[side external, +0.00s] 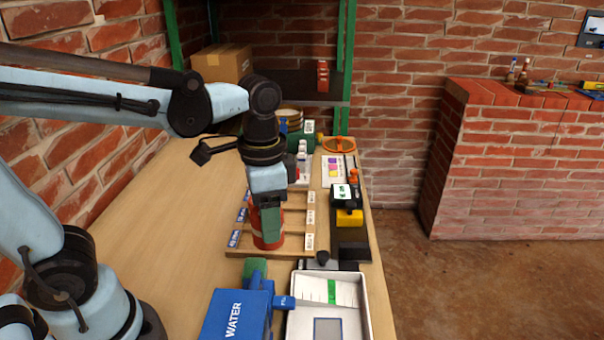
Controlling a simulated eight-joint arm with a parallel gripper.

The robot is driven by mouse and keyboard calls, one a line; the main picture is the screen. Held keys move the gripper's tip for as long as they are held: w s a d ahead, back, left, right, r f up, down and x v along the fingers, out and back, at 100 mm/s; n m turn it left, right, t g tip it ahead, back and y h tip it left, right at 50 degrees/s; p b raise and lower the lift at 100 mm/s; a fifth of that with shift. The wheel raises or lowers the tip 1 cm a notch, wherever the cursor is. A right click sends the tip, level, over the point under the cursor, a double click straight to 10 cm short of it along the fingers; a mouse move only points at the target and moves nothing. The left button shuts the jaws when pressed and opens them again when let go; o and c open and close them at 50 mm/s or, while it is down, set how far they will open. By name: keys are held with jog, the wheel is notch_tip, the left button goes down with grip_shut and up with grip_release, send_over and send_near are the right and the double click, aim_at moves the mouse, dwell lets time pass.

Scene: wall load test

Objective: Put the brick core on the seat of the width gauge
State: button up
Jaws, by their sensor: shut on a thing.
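The brick core (265,243) is a red-orange cylinder, upright between the fingers of my gripper (270,222). My gripper points down and is shut on it; the green-grey finger hides much of its upper part. The core is over a slatted wooden rack (240,252) with blue and white labels; I cannot tell whether it touches the rack. Right of the rack is a black device with a yellow block (349,218) and a small green-marked display. In front is a white instrument (358,308) with a green-banded scale. I cannot tell for certain which is the width gauge, and no seat is clear.
Small bottles (302,160), a coloured card (333,171) and an orange ring (339,144) are farther back. The wooden table (160,215) is bare to the left.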

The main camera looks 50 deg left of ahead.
jog(key=w+d+n, duration=0.9)
jog(key=w+d, duration=0.3)
send_near(353, 221)
jog(key=s+d+f, duration=0.2)
jog(key=s+d, duration=0.1)
jog(key=s, duration=0.1)
jog(key=shift+w+a+f, duration=0.1)
jog(key=shift+f, duration=0.95)
jog(key=shift+w+a+f, duration=0.1)
jog(key=shift+f, duration=0.9)
jog(key=shift+f, duration=0.1)
jog(key=o, duration=1.2)
jog(key=shift+o, duration=0.2)
